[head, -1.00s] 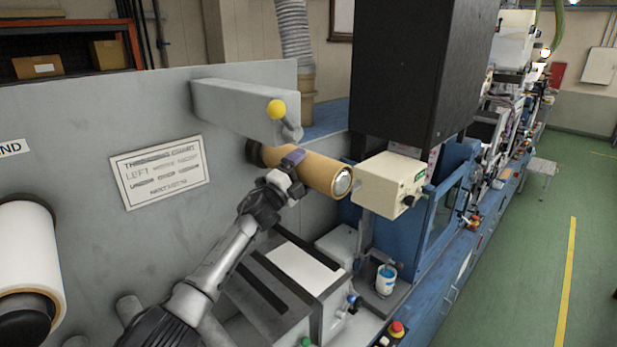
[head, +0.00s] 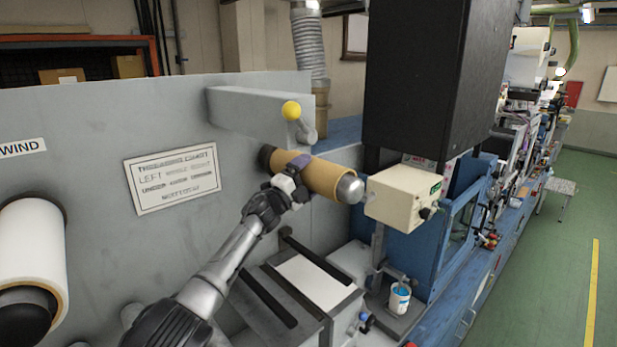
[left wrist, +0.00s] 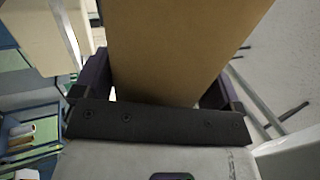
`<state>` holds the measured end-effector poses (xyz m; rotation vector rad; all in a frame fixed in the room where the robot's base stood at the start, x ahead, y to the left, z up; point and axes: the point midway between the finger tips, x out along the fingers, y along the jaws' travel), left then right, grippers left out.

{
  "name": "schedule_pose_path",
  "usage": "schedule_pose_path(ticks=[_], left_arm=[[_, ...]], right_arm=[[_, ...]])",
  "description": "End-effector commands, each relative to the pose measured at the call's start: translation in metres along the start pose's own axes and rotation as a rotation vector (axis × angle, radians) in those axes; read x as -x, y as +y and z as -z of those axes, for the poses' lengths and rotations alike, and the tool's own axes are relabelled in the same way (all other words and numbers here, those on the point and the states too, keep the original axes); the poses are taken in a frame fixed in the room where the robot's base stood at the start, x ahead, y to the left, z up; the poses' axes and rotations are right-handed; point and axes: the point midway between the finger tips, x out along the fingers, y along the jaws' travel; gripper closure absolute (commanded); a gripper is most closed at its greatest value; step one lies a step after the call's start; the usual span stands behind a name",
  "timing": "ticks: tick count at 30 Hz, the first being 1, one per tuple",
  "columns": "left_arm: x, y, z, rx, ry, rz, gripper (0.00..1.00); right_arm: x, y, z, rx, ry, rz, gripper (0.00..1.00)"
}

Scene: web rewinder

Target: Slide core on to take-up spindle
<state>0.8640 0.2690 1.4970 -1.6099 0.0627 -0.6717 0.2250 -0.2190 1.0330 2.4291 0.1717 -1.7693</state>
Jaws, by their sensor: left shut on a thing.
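The brown cardboard core (head: 318,176) sits around the take-up spindle, whose rounded metal end (head: 350,189) sticks out of the core's right end in the head view. The spindle's dark base (head: 266,157) shows at the grey wall, left of the core. My left gripper (head: 297,170) is shut on the core near its left part, from the front. In the left wrist view the core (left wrist: 180,45) fills the space between the two dark fingers. My right gripper is not in view.
A cream control box (head: 403,195) stands close to the spindle's end. A white roll (head: 30,245) is at the left. A cup (head: 399,298) stands below.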

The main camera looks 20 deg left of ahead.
Motion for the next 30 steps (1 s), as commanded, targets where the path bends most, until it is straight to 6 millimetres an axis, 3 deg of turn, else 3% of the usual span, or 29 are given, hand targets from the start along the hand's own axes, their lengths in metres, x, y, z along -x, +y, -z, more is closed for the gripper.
schedule_pose_path(ticks=[26, 27, 30], left_arm=[[0.0016, 0.0039, 0.0002, 0.000, 0.000, 0.001, 0.39], [0.0016, 0.0039, 0.0002, 0.000, 0.000, 0.001, 0.06], [0.0017, 0.0039, 0.0002, 0.000, 0.000, 0.001, 0.00]], right_arm=[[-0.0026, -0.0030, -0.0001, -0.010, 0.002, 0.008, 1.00], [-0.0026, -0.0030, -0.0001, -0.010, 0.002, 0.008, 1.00], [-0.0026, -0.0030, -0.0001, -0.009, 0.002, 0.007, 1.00]])
